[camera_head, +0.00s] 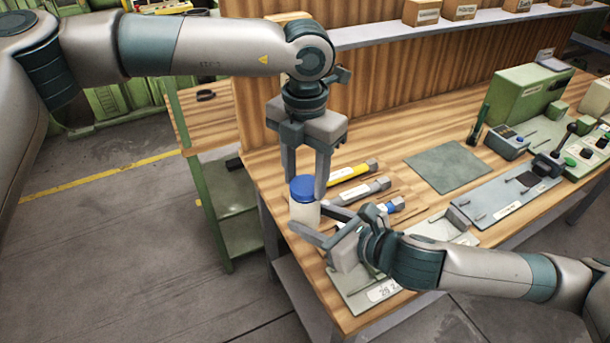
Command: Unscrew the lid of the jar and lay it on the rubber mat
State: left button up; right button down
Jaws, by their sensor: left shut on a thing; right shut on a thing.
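The jar (304,213) is pale with a blue lid (302,187) on its top. It stands upright near the left end of the wooden bench. My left gripper (305,190) points down from above and is shut on the blue lid, one finger on each side. My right gripper (310,225) comes in from the right, low down, and is shut on the jar's body. Its fingers hide part of the jar's lower half, so I cannot tell whether the jar touches the bench. The rubber mat (447,166) is a dark grey-green square, bare, lying farther right on the bench.
Tools with yellow (348,173), grey (362,191) and blue (396,205) parts lie just right of the jar. Grey plates lie near the front edge. A green machine (525,100) and control boxes stand at the right. A shelf (440,25) with small boxes runs along the back.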

aim_at(304, 184)
pick_arm(q)
jog(key=n, duration=0.3)
jog(key=shift+n, duration=0.4)
pick_arm(e)
jog(key=shift+s+a, duration=0.1)
pick_arm(q)
jog(key=shift+r, duration=0.55)
jog(key=shift+r, duration=0.35)
jog(key=shift+r, duration=0.35)
jog(key=shift+r, duration=1.9)
pick_arm(e)
jog(key=shift+r, duration=0.1)
